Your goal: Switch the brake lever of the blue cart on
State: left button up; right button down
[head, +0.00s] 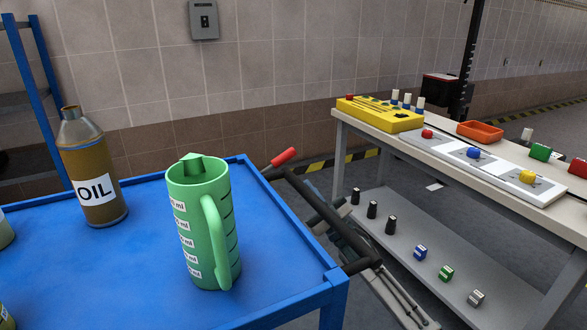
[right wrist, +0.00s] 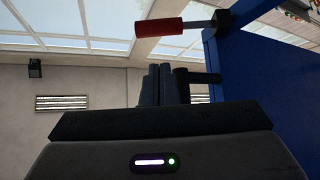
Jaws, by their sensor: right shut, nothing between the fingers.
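The blue cart (head: 140,255) fills the lower left of the head view. Its brake lever has a red grip (head: 284,157) and sticks out at the cart's far right corner, beside a black handle bar. In the right wrist view the red grip (right wrist: 160,28) lies level above the fingers, with the cart's blue side (right wrist: 250,75) to the right. My right gripper (head: 311,189) is beside the cart's right edge, partly hidden by the handle bar. Its fingers (right wrist: 166,72) are shut and empty, apart from the red grip. My left gripper is not in view.
An oil can (head: 95,170) and a green measuring jug (head: 203,225) stand on the cart. A workbench (head: 450,145) on the right carries a yellow box (head: 380,115), an orange tray (head: 480,131) and colored buttons. Its lower shelf (head: 400,235) holds several small items.

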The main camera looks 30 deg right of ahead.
aim_at(273, 165)
jog(key=x, duration=0.9)
jog(key=shift+w+r, duration=0.25)
jog(key=shift+r, duration=0.05)
jog(key=shift+f, duration=0.1)
